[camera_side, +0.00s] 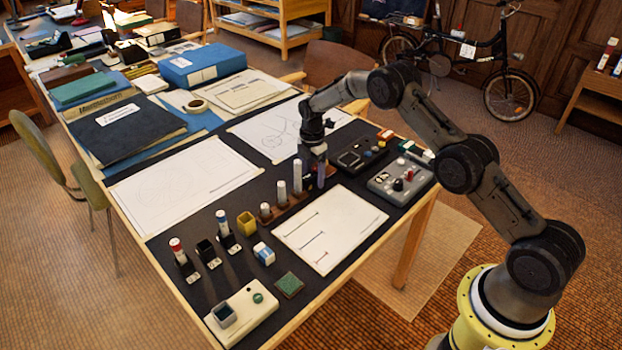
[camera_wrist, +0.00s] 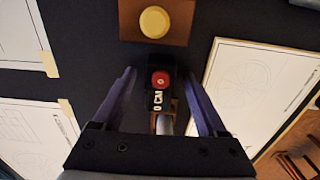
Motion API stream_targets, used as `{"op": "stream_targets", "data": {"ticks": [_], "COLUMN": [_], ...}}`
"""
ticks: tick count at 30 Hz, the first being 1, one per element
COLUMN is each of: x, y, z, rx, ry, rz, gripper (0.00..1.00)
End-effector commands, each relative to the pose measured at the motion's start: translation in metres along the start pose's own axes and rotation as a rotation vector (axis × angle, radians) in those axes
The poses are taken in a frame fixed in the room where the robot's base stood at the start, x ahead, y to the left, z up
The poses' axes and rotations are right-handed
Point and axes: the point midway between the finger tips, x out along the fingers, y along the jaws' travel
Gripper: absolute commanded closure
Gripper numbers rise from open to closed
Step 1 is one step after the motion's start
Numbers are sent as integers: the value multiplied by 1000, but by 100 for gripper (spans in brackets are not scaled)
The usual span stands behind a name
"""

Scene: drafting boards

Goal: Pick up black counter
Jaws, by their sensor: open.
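In the wrist view a small black piece (camera_wrist: 160,97) with a red round top and white lettering sits between the two fingers of my gripper (camera_wrist: 160,85). It may be the black counter; I cannot tell for sure. The fingers stand apart on either side of it, and no firm contact shows. In the side view my gripper (camera_side: 314,172) points down over the dark table, at the far end of a wooden stand (camera_side: 290,203) with white cylinders. I cannot make out the black piece there.
A brown block with a yellow disc (camera_wrist: 156,22) lies just ahead in the wrist view. A white sheet with lines (camera_side: 330,228) lies in front of the stand. A grey control box (camera_side: 400,181) and a black box (camera_side: 361,155) are to the right. Black holders (camera_side: 207,252) stand at left.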

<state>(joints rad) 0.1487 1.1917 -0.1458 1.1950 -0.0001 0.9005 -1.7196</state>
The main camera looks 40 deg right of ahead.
Motion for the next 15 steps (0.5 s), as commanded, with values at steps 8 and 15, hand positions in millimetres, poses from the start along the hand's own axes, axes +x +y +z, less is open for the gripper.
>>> {"op": "stream_targets", "data": {"ticks": [8, 15], "x": [0, -1], "y": [0, 0], "z": [0, 0], "rx": [0, 0], "ry": [0, 0], "rz": [0, 0], "gripper": [47, 90]}}
